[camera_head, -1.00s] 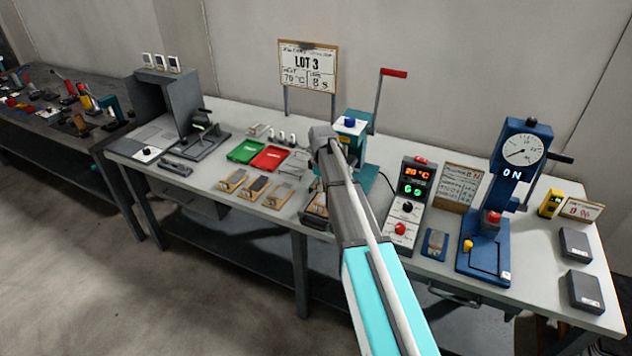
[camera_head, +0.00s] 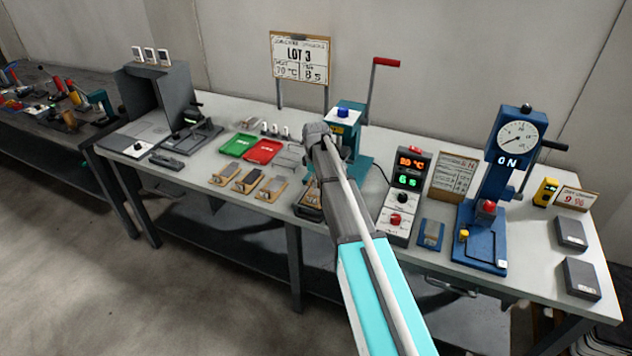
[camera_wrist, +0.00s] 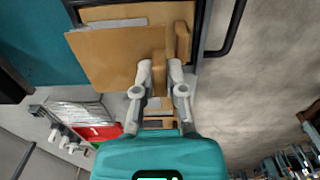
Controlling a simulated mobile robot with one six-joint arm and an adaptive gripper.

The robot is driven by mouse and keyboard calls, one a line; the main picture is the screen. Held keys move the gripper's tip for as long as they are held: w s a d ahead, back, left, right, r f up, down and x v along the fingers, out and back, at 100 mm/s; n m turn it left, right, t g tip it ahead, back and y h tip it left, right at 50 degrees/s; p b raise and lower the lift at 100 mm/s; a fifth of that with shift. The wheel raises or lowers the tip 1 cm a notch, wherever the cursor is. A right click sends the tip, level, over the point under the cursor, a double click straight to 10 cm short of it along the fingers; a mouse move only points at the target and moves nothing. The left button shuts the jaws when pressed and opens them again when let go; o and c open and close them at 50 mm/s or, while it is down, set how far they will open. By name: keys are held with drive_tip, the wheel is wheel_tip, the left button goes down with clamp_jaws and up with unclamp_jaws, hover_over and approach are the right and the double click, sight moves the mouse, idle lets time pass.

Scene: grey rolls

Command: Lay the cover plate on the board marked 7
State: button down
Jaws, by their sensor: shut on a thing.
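In the wrist view my gripper (camera_wrist: 160,76) is shut on a tan cover plate (camera_wrist: 112,55), gripping a tan part at its near edge. The plate sits at an angle over another tan board (camera_wrist: 135,12) with a grey strip. I cannot tell whether the two touch. In the head view three tan boards with dark or grey strips lie in a row: the left board (camera_head: 224,174), the middle board (camera_head: 249,180) and the right board (camera_head: 272,189). My arm hides my fingertips there. The number 7 cannot be read on any board.
A teal press (camera_head: 352,165) with a red-handled lever stands behind my arm. A control box (camera_head: 405,200) and a blue gauge press (camera_head: 490,215) stand to the right. Green (camera_head: 238,145) and red (camera_head: 265,151) trays lie behind the boards. The table's front edge is close.

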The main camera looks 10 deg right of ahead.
sight(316, 192)
drive_tip(key=shift+f+b, duration=1.2)
drive_tip(key=shift+f, duration=0.3)
drive_tip(key=shift+s+f, duration=0.1)
drive_tip(key=shift+s, duration=0.05)
drive_tip(key=shift+s+b, duration=0.1)
drive_tip(key=shift+b, duration=0.2)
drive_tip(key=shift+w+f, duration=0.25)
drive_tip(key=shift+r, duration=0.1)
drive_tip(key=shift+a+f+b, duration=0.1)
drive_tip(key=shift+f+b, duration=0.75)
idle(0.6)
